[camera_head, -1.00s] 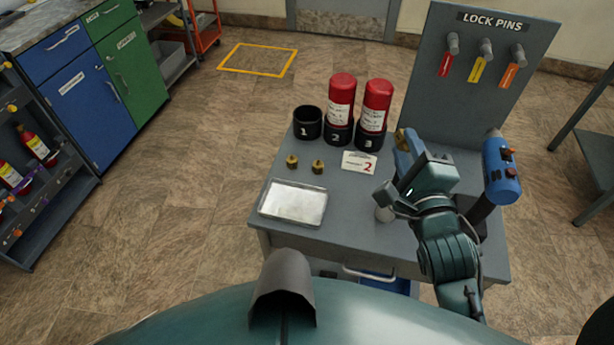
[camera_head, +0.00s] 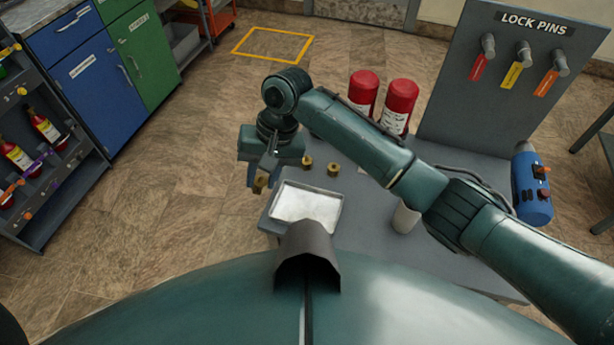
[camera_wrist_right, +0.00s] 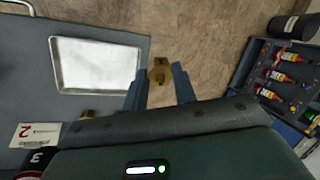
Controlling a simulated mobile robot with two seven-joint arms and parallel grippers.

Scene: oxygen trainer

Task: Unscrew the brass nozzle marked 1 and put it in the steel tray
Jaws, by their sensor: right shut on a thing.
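My right gripper (camera_head: 261,178) is shut on a brass nozzle (camera_head: 259,185), pointing down. In the right wrist view the nozzle (camera_wrist_right: 160,71) sits between the blue fingers (camera_wrist_right: 160,88), seen against the floor past the table edge. Its marking cannot be read. The steel tray (camera_head: 306,206) lies empty near the table's front left corner, right of the gripper; it also shows in the wrist view (camera_wrist_right: 95,66). Two other brass pieces (camera_head: 307,162) (camera_head: 333,169) stand on the table behind the tray. My left gripper is not in view.
Two red cylinders (camera_head: 363,91) (camera_head: 400,98) stand behind my right arm, which hides the black holders. A whitish cup (camera_head: 405,218) is right of the tray. A blue tool (camera_head: 531,188) and lock pin board (camera_head: 517,75) are at right. A card (camera_wrist_right: 37,133) lies on the table.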

